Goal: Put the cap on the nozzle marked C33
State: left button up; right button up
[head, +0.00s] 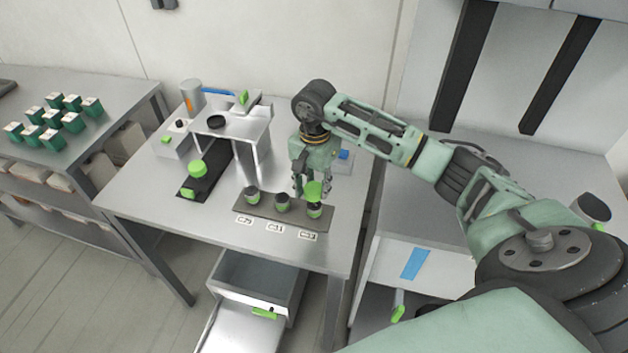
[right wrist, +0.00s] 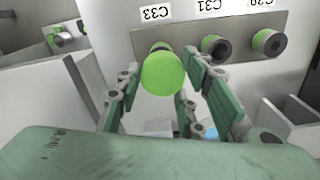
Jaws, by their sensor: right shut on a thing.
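My right gripper (head: 305,188) is shut on a bright green round cap (head: 314,188). In the right wrist view the cap (right wrist: 162,74) sits at the fingertips, in front of the nozzle by the label C33 (right wrist: 156,13). In the head view the cap is over the right-hand nozzle (head: 314,211) of the grey plate (head: 262,212); I cannot tell whether it is seated or just above. The other two nozzles, a middle one (head: 282,203) and a left one (head: 252,196), are uncapped, with dark tops and green bands. My left gripper is not in view.
A metal stand (head: 250,130) and a black strip (head: 214,160) with a green knob-like part (head: 197,168) are left of the plate. A small blue item (head: 344,154) lies behind my gripper. Green boxes (head: 52,118) stand on the left shelf.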

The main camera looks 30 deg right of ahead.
aim_at(315, 205)
jog(key=shift+d+f, duration=0.1)
jog(key=shift+f, duration=0.8)
jog(key=shift+f+b, duration=0.6)
jog(key=shift+f, duration=0.15)
jog(key=shift+f+b, duration=0.35)
jog(key=shift+f, duration=0.05)
jog(key=shift+f+b, duration=0.6)
jog(key=shift+b, duration=0.05)
pick_arm(q)
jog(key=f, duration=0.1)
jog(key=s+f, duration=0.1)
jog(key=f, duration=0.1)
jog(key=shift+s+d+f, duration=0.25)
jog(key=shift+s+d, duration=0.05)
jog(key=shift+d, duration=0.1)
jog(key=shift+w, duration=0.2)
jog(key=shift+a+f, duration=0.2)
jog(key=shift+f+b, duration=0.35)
jog(key=shift+b, duration=0.2)
pick_arm(e)
jog(key=shift+f, duration=0.2)
jog(key=o, duration=1)
